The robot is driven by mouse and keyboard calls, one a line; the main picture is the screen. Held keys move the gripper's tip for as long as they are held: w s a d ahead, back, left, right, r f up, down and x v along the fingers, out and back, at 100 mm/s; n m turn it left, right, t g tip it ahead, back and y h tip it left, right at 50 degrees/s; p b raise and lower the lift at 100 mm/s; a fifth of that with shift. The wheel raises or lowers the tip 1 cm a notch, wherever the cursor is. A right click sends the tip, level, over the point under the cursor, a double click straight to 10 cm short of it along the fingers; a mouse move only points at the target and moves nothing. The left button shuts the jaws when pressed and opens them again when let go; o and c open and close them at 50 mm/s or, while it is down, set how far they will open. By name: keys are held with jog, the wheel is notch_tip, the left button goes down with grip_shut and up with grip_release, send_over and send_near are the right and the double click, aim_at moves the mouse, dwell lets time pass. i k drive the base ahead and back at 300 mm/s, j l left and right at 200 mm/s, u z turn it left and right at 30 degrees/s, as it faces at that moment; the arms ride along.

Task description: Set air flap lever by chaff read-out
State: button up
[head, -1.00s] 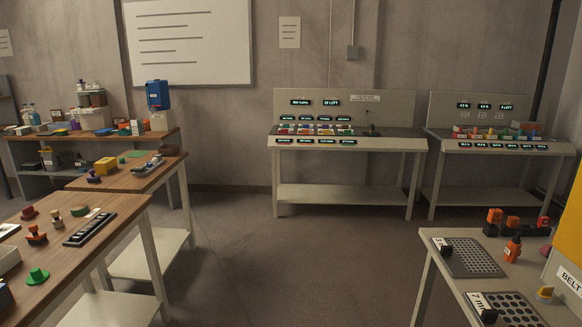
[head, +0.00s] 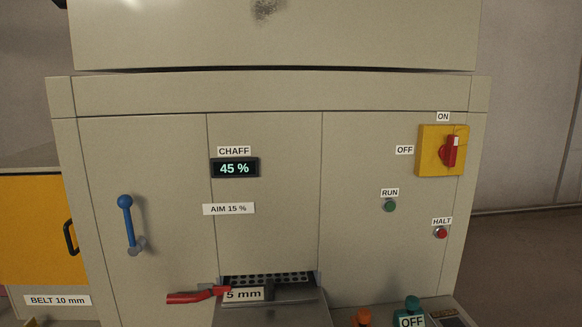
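The chaff read-out (head: 235,168) on the pale machine front shows 45 % under a CHAFF label. A label (head: 229,209) below it reads AIM 15 %. To the left is a blue lever (head: 128,222) with a round knob at its top. It stands almost upright, leaning slightly left, on a grey pivot at its lower end. No label names it, but it looks like the air flap lever. My gripper is not in view.
A yellow switch plate (head: 442,150) with a red handle pointing to ON is at right. A green RUN button (head: 390,205) and red HALT button (head: 440,232) are below. A red handle (head: 195,297) sits beside the 5 mm sieve (head: 270,279). A yellow panel (head: 35,230) is at left.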

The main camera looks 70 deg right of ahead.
aim_at(125, 202)
jog(key=z, duration=1.35)
